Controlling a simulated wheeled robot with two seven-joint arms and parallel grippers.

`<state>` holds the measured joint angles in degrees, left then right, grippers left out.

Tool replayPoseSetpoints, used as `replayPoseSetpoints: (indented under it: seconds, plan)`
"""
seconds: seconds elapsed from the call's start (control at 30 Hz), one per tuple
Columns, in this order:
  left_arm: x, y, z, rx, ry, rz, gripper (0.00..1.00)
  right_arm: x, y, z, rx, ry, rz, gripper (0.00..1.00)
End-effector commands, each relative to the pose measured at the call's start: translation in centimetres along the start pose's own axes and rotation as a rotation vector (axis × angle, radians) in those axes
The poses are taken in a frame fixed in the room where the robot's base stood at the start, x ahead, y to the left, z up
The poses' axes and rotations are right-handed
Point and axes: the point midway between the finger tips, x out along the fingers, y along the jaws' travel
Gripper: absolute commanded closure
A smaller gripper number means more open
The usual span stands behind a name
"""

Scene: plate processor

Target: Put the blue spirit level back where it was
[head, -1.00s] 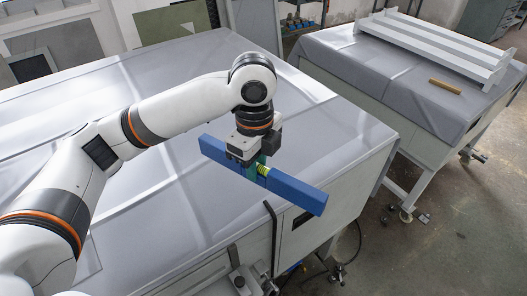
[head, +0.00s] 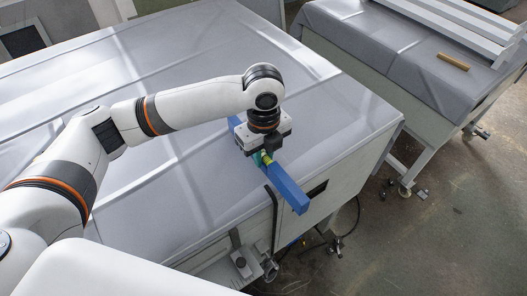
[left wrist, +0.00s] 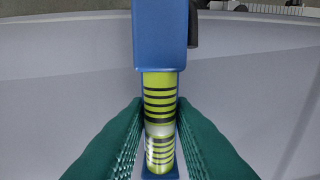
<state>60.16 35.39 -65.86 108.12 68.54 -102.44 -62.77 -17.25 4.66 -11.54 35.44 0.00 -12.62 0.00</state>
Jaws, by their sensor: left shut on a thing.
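The blue spirit level (head: 286,187) is a long blue bar with a yellow-green vial in its middle. My left gripper (head: 262,158) is shut on it at the vial, near the front right part of the grey-covered table (head: 130,185). One end of the level points toward the table's front edge, and the other end shows behind the gripper. In the left wrist view, the green fingers (left wrist: 160,130) stand on both sides of the vial, and the blue end of the level (left wrist: 160,35) is at the top. I cannot tell whether the level touches the table. My right gripper is not in view.
A second covered table (head: 365,55) stands at the back right. It bears grey metal profiles (head: 455,22) and a small yellow-brown bar (head: 453,61). A dark bracket (head: 273,205) rises at the near table's front edge. Most of the near table top is clear.

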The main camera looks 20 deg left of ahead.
Motion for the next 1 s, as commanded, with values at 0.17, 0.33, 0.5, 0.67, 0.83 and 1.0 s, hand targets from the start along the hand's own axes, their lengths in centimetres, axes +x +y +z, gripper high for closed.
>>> replayPoseSetpoints:
  seconds: [0.17, 0.33, 0.5, 0.67, 0.83, 1.0]
  plan:
    - [0.4, 0.1, 0.0, 0.001, 0.0, 0.004, 1.0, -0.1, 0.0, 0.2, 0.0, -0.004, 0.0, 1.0]
    - [0.5, 0.0, 0.0, 0.0, 0.0, 0.003, 1.0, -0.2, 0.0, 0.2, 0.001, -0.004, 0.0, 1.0]
    - [0.7, 0.0, 0.0, 0.0, 0.0, 0.002, 0.57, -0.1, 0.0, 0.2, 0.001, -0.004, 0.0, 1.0]
    - [0.7, 0.0, 0.0, 0.0, 0.0, 0.002, 0.57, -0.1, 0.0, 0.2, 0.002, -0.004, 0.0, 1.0]
    - [0.4, 0.0, 0.0, 0.0, 0.001, 0.003, 0.57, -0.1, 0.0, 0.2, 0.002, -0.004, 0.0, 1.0]
    - [-1.5, 0.1, 0.0, 0.0, 0.002, 0.007, 0.57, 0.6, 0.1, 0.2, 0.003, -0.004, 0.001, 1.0]
